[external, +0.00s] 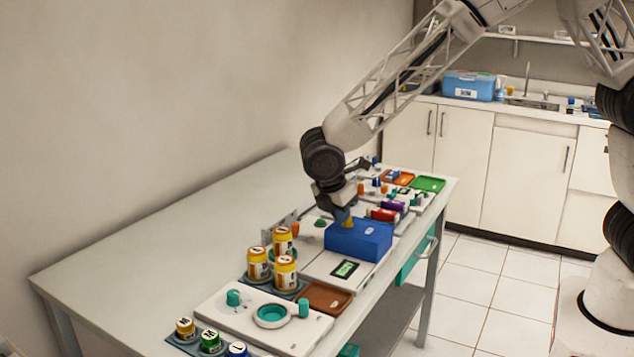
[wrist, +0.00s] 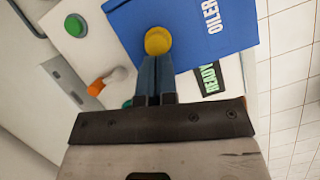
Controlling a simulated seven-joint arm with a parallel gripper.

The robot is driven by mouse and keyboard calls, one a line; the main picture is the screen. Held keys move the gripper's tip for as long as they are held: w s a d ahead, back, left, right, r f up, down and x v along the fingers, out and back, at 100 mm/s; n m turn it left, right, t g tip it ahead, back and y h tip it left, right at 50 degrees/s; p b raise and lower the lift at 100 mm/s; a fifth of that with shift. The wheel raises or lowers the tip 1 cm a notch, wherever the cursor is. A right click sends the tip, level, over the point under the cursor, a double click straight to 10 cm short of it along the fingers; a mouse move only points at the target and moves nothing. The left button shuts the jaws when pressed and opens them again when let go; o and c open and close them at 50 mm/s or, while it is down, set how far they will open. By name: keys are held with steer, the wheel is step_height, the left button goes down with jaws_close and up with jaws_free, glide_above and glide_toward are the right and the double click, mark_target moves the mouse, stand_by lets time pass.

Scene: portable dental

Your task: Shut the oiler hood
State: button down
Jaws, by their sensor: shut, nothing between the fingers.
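The oiler hood is a blue box-shaped cover (external: 359,238) on a white base unit in the external view. It looks level and low on its base, but I cannot tell whether it is fully down. In the wrist view the blue hood (wrist: 195,22) shows white "OILER" lettering and a round yellow knob (wrist: 158,41). The yellow knob (external: 347,223) also shows in the external view, at the hood's left side. My gripper (external: 342,213) points down at the knob. In the wrist view my gripper (wrist: 156,62) has its fingers together, tips at the knob's edge; contact is unclear.
A "READY" display (wrist: 210,80) is beside the hood. A green button (wrist: 75,25) and an orange-tipped lever (wrist: 100,86) are on the other side. Yellow-capped jars (external: 283,272) stand in front of the unit, and trays and small parts behind. The table's left side is clear.

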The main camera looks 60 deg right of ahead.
steer(key=shift+w+a, duration=0.15)
steer(key=shift+a, duration=0.45)
steer(key=a, duration=0.2)
steer(key=w+r, duration=0.1)
steer(key=shift+a, duration=0.4)
steer(key=s+v, duration=0.1)
steer(key=v, duration=0.8)
steer(key=shift+w, duration=0.4)
steer(key=shift+d, duration=0.1)
